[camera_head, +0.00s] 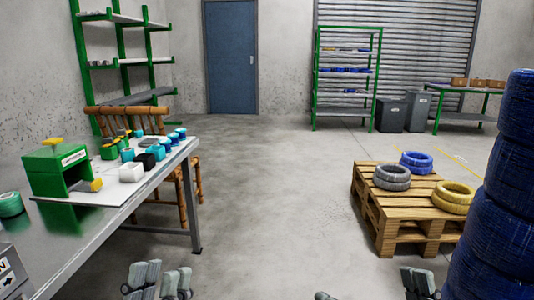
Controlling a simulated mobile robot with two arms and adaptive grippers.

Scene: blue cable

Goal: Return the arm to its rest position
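My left gripper (160,281) is at the bottom edge, left of centre, low in front of the table's near right corner. Its two grey fingers stand a little apart with nothing between them. My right gripper (371,290) is at the bottom edge, right of centre. One grey finger shows at its right and only a tip at its left, with a wide empty gap between. The rest of both arms is out of view. A blue cable coil (416,160) lies on the wooden pallet (390,218), well away from both grippers.
A metal table (100,240) with a green box (55,172) and small parts stands left. A tall blue coil stack (505,190) stands close at right. Grey (392,184) and yellow coils (453,203) share the pallet. The middle floor (280,190) is clear.

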